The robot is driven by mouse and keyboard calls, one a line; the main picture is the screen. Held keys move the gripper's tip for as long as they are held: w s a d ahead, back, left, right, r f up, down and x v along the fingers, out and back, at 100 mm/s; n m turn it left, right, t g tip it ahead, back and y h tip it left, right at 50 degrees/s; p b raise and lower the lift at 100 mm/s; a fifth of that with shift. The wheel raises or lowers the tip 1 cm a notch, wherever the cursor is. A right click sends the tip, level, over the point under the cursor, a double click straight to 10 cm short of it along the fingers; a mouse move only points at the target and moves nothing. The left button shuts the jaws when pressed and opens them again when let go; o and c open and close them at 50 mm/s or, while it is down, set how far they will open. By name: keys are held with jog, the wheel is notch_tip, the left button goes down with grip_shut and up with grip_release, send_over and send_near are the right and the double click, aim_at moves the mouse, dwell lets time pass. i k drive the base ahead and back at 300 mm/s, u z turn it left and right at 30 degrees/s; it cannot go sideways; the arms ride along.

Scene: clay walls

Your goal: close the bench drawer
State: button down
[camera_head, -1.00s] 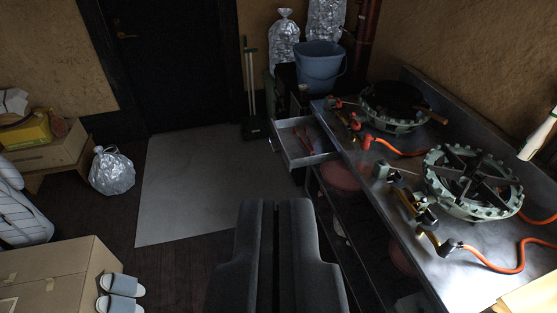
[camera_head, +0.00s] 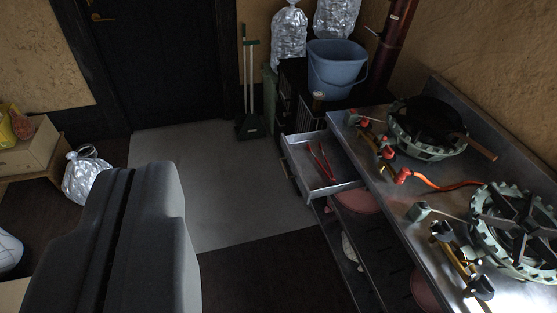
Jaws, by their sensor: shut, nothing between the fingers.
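The bench drawer (camera_head: 335,184) is pulled out from the left side of the metal bench (camera_head: 376,170), near its far end. Red tongs (camera_head: 321,163) lie inside it. My gripper (camera_head: 128,174) is shut and empty at the lower left. It is well to the left of the drawer in the picture and apart from it. The drawer's front panel faces left, toward the open floor, and nothing covers it.
Gas burners (camera_head: 428,124) with orange hoses stand on the bench. A blue bucket (camera_head: 336,70) stands beyond the drawer. A broom and dustpan (camera_head: 250,126) lean by the dark door (camera_head: 165,60). The grey mat (camera_head: 215,190) left of the drawer is clear.

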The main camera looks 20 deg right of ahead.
aim_at(312, 183)
jog(key=z, duration=0.35)
jog(key=i, duration=1.15)
jog(key=z, duration=0.75)
